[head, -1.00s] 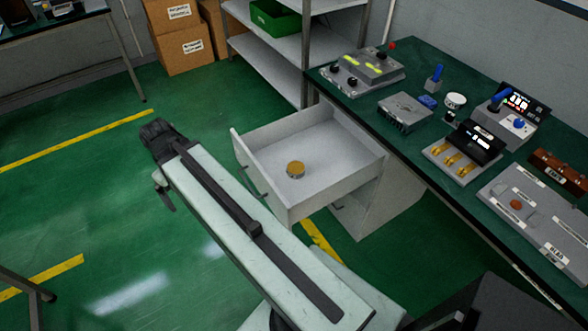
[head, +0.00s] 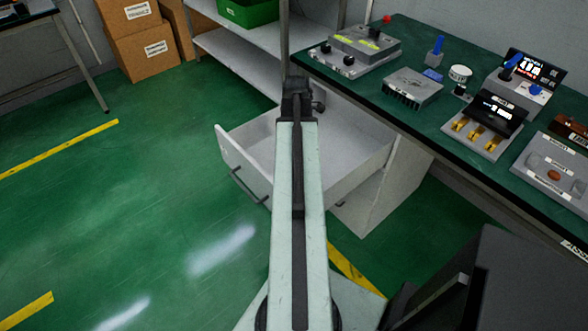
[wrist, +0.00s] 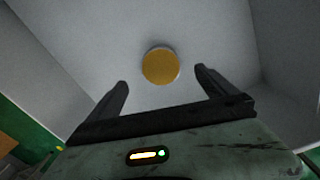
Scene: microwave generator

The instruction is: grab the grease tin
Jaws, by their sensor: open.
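The grease tin (wrist: 160,66) is a small round tin with a yellow-orange top and a pale rim. In the wrist view it lies on the floor of the open drawer (wrist: 215,35), ahead of my gripper (wrist: 162,84) and centred between the two fingers. The fingers are apart and empty; the tin appears beyond their tips, and the exact gap is hard to tell. In the head view my arm reaches over the drawer (head: 345,165) and hides the tin. The fingertips are also hidden there.
The drawer's walls stand around the tin, with its handled front (head: 243,165) at left. The green workbench (head: 440,115) at right carries several devices. A shelf (head: 235,65) with a green bin (head: 247,12) stands behind. Cardboard boxes (head: 140,50) are at the back left.

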